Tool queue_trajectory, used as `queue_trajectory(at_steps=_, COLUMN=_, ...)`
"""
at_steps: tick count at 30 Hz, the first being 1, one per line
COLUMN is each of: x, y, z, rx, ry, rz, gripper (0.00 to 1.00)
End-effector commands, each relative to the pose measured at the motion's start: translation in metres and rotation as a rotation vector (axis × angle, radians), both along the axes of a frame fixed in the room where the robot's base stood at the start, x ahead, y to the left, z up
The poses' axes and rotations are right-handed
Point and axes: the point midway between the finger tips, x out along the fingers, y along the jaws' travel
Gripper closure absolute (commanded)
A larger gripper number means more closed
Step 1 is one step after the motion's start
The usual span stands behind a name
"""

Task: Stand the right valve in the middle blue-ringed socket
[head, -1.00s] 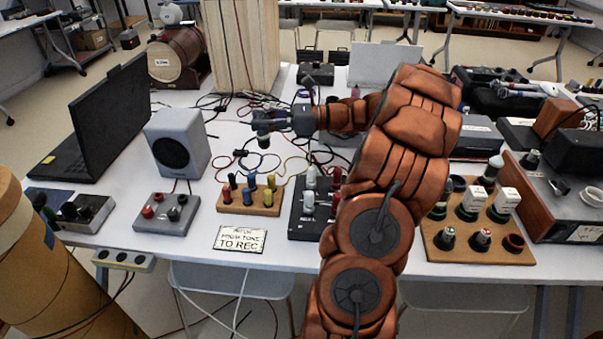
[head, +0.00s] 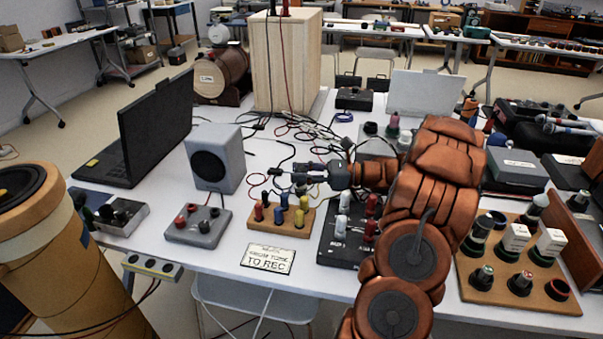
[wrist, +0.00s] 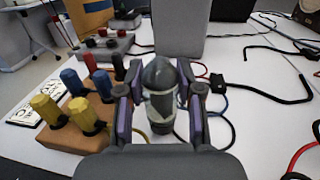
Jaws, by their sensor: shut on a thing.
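My gripper (head: 290,177) is over the table, right of the grey speaker and just behind the terminal block. The wooden socket board (head: 468,292) is at the right, far from my gripper. A blue-ringed socket (head: 497,217) shows at its back and looks empty. My arm hides the board's back left, so I cannot tell which socket is the middle one.
The wooden terminal block (head: 262,222) with coloured posts is close to my gripper; it also shows in the wrist view (wrist: 62,135). The speaker (head: 230,165) and loose cables are nearby. A black box with posts (head: 335,247) stands between here and the board.

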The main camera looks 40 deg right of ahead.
Motion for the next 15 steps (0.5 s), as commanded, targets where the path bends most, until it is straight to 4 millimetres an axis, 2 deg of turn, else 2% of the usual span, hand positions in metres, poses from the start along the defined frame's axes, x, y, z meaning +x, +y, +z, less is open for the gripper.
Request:
queue_trajectory(at_steps=6, x=0.0001, y=0.0003, z=-0.0026, rx=0.001, ry=-0.001, rz=0.001, gripper=1.00)
queue_trajectory(at_steps=7, x=0.0000, y=0.0001, z=-0.0030, rx=0.001, ry=-0.001, rz=0.001, gripper=0.63)
queue_trajectory(at_steps=14, x=0.0000, y=0.0000, z=-0.0030, rx=0.001, ry=-0.001, rz=0.000, gripper=0.39)
queue_trajectory(at_steps=15, x=0.0000, y=0.0000, z=-0.0030, rx=0.001, ry=-0.001, rz=0.000, gripper=0.39)
